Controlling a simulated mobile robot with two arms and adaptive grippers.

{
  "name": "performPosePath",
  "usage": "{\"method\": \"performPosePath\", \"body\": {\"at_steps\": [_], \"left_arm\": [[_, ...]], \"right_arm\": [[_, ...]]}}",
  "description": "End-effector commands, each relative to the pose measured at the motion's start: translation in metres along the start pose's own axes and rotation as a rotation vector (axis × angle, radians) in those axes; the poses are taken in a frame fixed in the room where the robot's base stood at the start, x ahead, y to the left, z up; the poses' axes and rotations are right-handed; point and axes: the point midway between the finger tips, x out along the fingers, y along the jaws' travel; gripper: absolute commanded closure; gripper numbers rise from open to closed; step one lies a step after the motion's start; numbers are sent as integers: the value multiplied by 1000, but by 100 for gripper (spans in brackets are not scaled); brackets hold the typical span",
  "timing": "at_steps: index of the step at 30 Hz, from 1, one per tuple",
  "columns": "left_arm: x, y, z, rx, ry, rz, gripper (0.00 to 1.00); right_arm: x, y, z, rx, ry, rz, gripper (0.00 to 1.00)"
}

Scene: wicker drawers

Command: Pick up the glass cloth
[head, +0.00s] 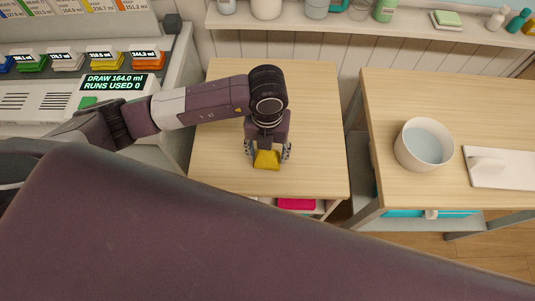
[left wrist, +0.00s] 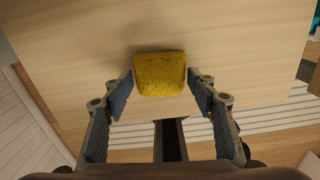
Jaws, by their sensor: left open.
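A small yellow pad (head: 267,161), which looks like a folded cloth or a sponge, lies on the light wooden table (head: 225,165). I cannot tell whether it is the glass cloth. My left gripper (head: 267,152) points down over it, with a finger on each side. In the left wrist view, the yellow pad (left wrist: 160,70) sits between and just beyond the open fingertips of the left gripper (left wrist: 160,84). The fingers do not visibly pinch it. My right gripper is not in view.
A white bowl (head: 412,160) and a white board (head: 500,168) are on the right table (head: 480,110). A green folded item (head: 447,18) lies on the wall shelf (head: 340,27). A pink item (head: 297,204) is under the near table edge. A machine with a display (head: 115,83) stands left.

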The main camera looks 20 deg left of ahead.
Motion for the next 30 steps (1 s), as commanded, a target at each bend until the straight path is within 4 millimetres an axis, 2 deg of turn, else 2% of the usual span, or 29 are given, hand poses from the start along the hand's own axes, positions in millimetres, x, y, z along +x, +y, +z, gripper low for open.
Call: {"method": "performPosePath", "body": {"at_steps": [7,19,30], "left_arm": [[1,0,0,1,0,-1,49],[1,0,0,1,1,0,92],[-5,0,1,0,-1,-1,92]], "right_arm": [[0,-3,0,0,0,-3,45],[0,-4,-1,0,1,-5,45],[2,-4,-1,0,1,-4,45]]}}
